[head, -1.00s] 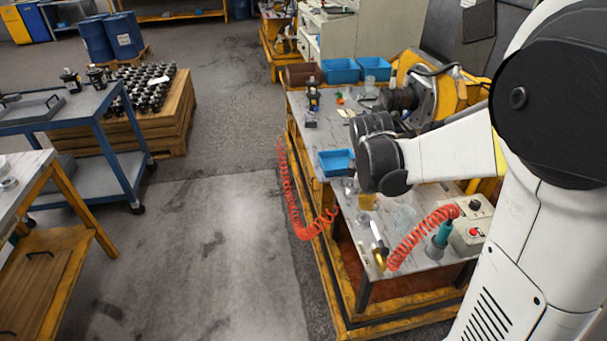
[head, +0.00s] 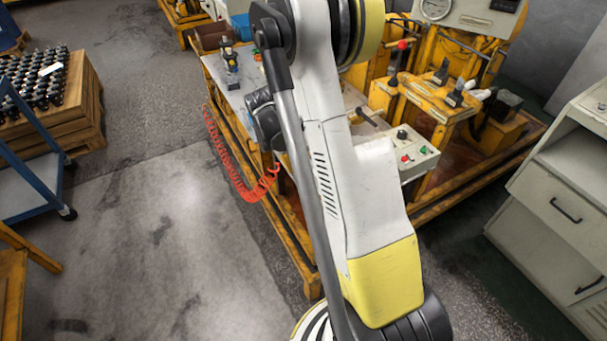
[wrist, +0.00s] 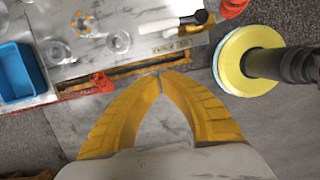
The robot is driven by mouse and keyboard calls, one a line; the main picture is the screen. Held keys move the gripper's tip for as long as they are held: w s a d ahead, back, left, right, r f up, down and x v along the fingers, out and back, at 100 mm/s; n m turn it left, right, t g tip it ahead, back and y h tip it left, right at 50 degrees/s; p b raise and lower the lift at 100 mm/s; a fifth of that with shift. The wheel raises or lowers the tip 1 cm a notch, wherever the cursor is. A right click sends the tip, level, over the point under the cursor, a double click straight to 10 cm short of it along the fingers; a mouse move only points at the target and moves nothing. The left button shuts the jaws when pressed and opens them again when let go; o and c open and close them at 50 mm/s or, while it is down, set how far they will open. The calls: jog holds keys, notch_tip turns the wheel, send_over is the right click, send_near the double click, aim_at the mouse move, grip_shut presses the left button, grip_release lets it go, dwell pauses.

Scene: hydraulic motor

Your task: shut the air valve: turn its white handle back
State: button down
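In the wrist view, a long white handle (wrist: 158,28) with a dark end lies near the bench edge. A yellow fitting (wrist: 182,44) is close beside it; these look like the air valve, but how far the handle is turned is unclear. My gripper (wrist: 163,75) has its two yellow fingers together at the tips, with nothing between them. In the picture, the tips are below the handle and apart from it. In the head view my arm covers that part of the bench, hiding the valve and my gripper.
A red coiled hose (head: 225,160) hangs along the bench's left side. A control box (head: 415,158) with buttons stands right of my arm. A blue bin (wrist: 18,72) is on the bench at the left. A drawer cabinet (head: 560,205) stands far right. The floor left of the bench is open.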

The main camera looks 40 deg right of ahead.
jog(key=d+f+b, duration=0.1)
jog(key=f, duration=0.2)
jog(key=s+d+f+b, duration=0.1)
jog(key=d+f+b, duration=0.1)
jog(key=f, duration=0.1)
jog(key=d+f+b, duration=0.1)
jog(key=d+f, duration=0.1)
jog(key=f, duration=0.1)
jog(key=shift+s+d+b, duration=0.2)
jog(key=shift+s+b, duration=0.1)
jog(key=shift+b, duration=0.05)
jog(key=shift+s+d+r, duration=0.1)
jog(key=shift+d+r, duration=0.1)
jog(key=shift+d, duration=0.15)
jog(key=shift+d, duration=0.1)
jog(key=shift+d+m, duration=0.2)
jog(key=shift+m, duration=0.2)
